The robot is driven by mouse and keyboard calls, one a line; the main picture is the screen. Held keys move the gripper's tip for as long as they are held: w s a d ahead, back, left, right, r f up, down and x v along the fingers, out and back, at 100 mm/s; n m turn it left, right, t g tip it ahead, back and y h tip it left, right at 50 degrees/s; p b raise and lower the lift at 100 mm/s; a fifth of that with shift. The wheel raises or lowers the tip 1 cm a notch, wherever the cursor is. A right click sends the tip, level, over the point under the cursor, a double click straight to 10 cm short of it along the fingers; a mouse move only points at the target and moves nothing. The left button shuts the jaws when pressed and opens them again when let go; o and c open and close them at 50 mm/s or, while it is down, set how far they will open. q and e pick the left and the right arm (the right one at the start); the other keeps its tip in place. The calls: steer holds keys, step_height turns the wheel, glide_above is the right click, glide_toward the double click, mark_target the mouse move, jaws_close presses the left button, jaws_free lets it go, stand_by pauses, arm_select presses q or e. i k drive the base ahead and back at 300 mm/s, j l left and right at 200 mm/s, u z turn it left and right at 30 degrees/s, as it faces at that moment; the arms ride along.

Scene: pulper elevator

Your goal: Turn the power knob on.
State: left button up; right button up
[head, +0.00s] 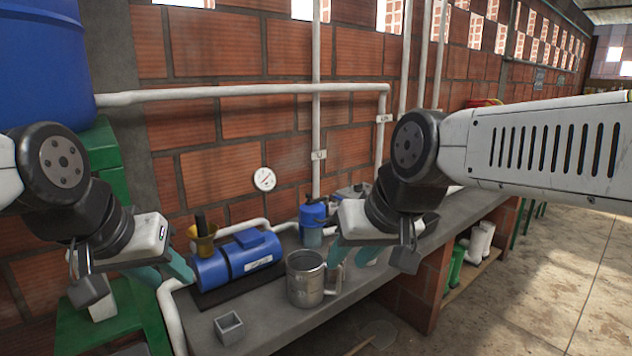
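I cannot make out a power knob for certain. A blue motor pump (238,262) lies on the grey counter, with a brass funnel (202,240) at its left end. A small grey device (353,191) with a dark top stands at the back of the counter, partly hidden by my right arm. My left gripper (168,272) hangs left of the pump, its teal fingers apart and empty. My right gripper (352,256) is above the counter, just right of the metal mug, with its teal fingers apart and nothing seen between them.
A metal mug (304,279), a small grey square cup (229,327) and a blue container (313,222) stand on the counter (285,321). A round gauge (264,179) and white pipes (250,90) are on the brick wall. Open floor (530,270) lies to the right.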

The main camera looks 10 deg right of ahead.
mark_target(358, 187)
steer(key=i+l+u, duration=0.2)
steer(key=l+u, duration=0.15)
steer(key=l, duration=0.25)
steer(key=i+l+u, duration=0.2)
steer(key=l, duration=0.15)
steer(key=l+u, duration=0.2)
steer(key=i+l, duration=0.1)
steer(key=l, duration=0.5)
steer(key=i+l, duration=0.15)
steer(key=l, duration=0.4)
steer(key=i+l+u, duration=0.1)
steer(key=l, duration=0.5)
steer(key=i+l, duration=0.1)
steer(key=l, duration=0.5)
steer(key=i+l+u, duration=0.1)
steer(key=l, duration=0.5)
